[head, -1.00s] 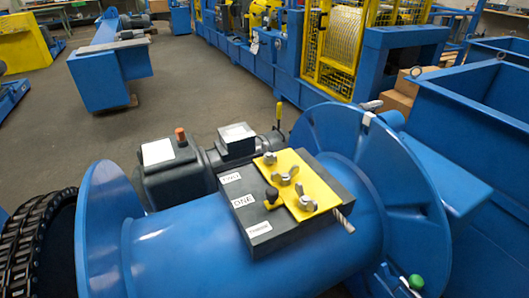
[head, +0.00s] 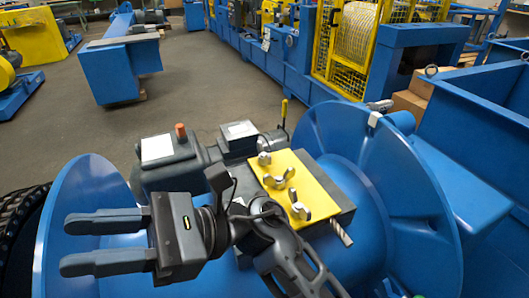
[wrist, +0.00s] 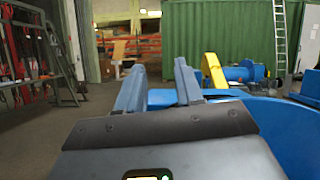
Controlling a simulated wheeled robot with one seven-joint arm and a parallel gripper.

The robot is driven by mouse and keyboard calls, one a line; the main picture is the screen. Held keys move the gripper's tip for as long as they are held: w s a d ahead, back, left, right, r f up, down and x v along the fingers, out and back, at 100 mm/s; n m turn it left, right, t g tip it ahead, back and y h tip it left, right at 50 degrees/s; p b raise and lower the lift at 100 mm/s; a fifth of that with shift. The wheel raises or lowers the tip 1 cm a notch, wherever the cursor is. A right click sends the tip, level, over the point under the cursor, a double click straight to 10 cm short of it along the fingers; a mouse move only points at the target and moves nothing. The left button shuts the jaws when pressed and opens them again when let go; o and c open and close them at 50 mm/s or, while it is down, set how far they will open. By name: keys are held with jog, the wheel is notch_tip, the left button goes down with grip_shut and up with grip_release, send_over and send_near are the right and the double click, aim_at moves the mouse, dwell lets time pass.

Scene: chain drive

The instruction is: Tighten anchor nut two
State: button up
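A yellow plate (head: 300,182) lies on a dark block on top of the blue drum. It carries a far wing nut (head: 264,158), a middle wing nut (head: 279,178) and a near wing nut (head: 299,208). All three are metallic. The labels TWO and ONE beside the plate are now hidden or unreadable behind my arm, so I cannot tell which nut is anchor nut two. My gripper (head: 66,246) is left of the plate, pointing left away from it, with its fingers apart and empty. The wrist view shows the two fingers (wrist: 158,84) apart, and no nut.
The blue drum's flanges (head: 325,130) rise on both sides of the plate. A cut cable end (head: 340,231) sticks out at the block's near right. A grey motor (head: 170,160) stands behind the drum. Open floor (head: 215,75) lies farther back.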

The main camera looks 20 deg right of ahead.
aim_at(265, 149)
jog(key=w+f+n+g+h, duration=0.2)
jog(key=w+f+n+h, duration=0.35)
jog(key=n+h, duration=0.2)
jog(key=w+d+f+n+h, duration=0.1)
jog(key=w+d+n+h, duration=0.1)
jog(key=w+d+h, duration=0.1)
jog(key=w+d+f+n+t+h+b, duration=0.1)
jog(key=w+d+n+h, duration=0.1)
jog(key=w+d, duration=0.3)
jog(key=w+d+f+n+t+h, duration=0.1)
jog(key=w+d+f+n+h, duration=0.1)
jog(key=w+d+h, duration=0.2)
jog(key=shift+w+d+n+h+b, duration=0.2)
jog(key=shift+d+h, duration=0.1)
jog(key=shift+d, duration=0.65)
jog(key=shift+w+d+n+h+b, duration=0.15)
jog(key=shift+d+h, duration=0.1)
jog(key=shift+d, duration=0.7)
jog(key=w+d+r+h, duration=0.1)
jog(key=d, duration=0.3)
jog(key=w+d+r+t+h, duration=0.1)
jog(key=w+d+h, duration=0.1)
jog(key=d, duration=0.2)
jog(key=w+d+r+n+h, duration=0.1)
jog(key=w+d+h, duration=0.1)
jog(key=d, duration=0.3)
jog(key=shift+w+r+t, duration=0.1)
jog(key=shift+r+t, duration=0.15)
jog(key=shift+t, duration=0.05)
jog(key=shift+f, duration=3.75)
